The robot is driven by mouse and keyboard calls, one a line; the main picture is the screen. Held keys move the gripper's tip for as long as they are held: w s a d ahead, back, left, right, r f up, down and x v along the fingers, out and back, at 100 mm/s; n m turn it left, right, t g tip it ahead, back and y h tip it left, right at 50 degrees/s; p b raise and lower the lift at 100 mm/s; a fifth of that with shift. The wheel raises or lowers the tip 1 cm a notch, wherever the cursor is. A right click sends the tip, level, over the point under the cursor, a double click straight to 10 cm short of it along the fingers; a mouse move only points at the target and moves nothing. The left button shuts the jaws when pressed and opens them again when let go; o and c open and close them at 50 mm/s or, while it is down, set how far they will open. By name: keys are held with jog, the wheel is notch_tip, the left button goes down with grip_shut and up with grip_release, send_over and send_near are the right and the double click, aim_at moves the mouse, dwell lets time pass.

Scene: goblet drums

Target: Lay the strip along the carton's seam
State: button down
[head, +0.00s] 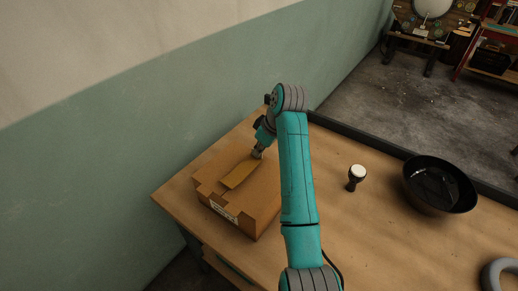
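The carton (262,205) is a brown cardboard box on the left part of the wooden table, with a white printed label on its near side. The strip (239,174) is flat and yellow-brown; it shows over the carton's top and slants from lower left to upper right. My gripper (257,155) is at the strip's far upper-right end, over the far part of the carton. The fingers are too small to tell whether they are shut on the strip. I cannot tell whether the strip touches the carton. The seam is not clear, and my arm hides the carton's right side.
A small dark goblet drum (356,177) with a white head stands on the table (365,235) right of my arm. A large black bowl (440,186) is farther right, and a grey ring (499,274) lies at the lower right. A wall (120,130) runs along the left.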

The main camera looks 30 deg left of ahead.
jog(key=shift+f, duration=0.55)
dwell(0.4)
jog(key=c, duration=1.2)
grip_release()
jog(key=shift+c, duration=0.2)
jog(key=shift+r, duration=0.1)
jog(key=v, duration=0.7)
jog(key=shift+d, duration=0.15)
